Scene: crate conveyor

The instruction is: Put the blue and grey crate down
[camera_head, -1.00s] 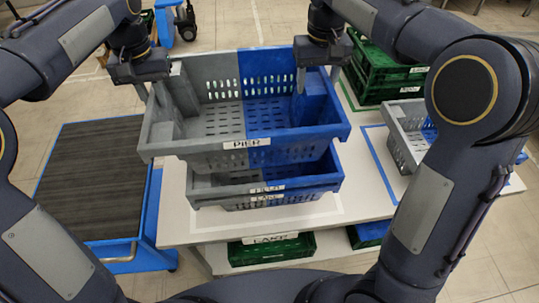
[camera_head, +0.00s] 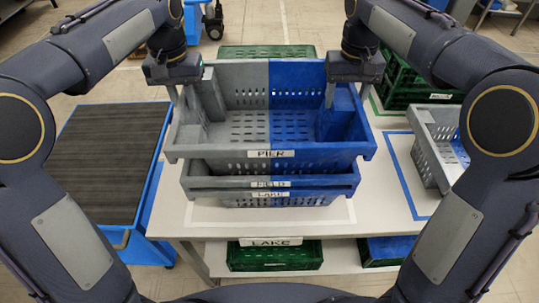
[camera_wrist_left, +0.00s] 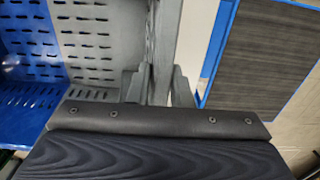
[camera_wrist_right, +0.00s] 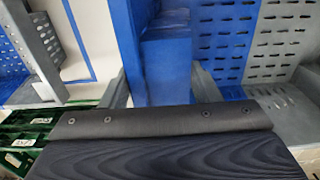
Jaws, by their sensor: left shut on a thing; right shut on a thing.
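The blue and grey crate labelled PIER (camera_head: 215,153) is grey on its left half and blue on its right half. It is empty and looks level. It sits on or just above a stack of similar crates labelled FIELD (camera_head: 225,183) and LAKE (camera_head: 225,198); I cannot tell whether it touches them. My left gripper (camera_head: 175,90) is shut on the crate's left grey wall, which also shows in the left wrist view (camera_wrist_left: 163,45). My right gripper (camera_head: 331,90) is shut on its right blue wall, which also shows in the right wrist view (camera_wrist_right: 122,35).
The stack stands on a white table (camera_head: 375,205) with a white outline. Another grey and blue crate (camera_head: 428,160) stands at right within a blue outline. Green crates (camera_head: 400,85) are behind it. A blue cart (camera_head: 110,150) with a dark top stands at left. Crates lie on the lower shelf (camera_head: 340,252).

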